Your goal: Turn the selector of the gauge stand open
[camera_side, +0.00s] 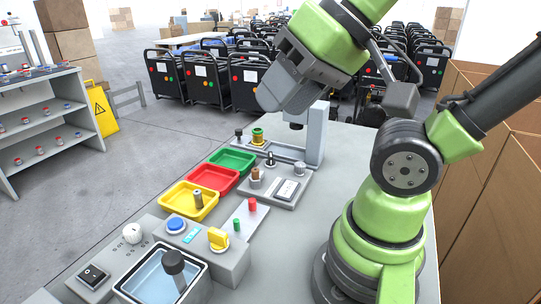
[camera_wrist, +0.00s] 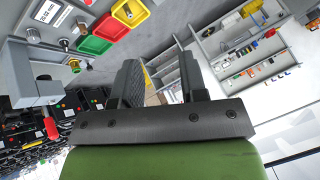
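Green (camera_side: 232,161), red (camera_side: 211,178) and yellow (camera_side: 188,201) trays lie left of the stand. A shelf (camera_side: 45,130) is at the left. The bench right of the stand is clear.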

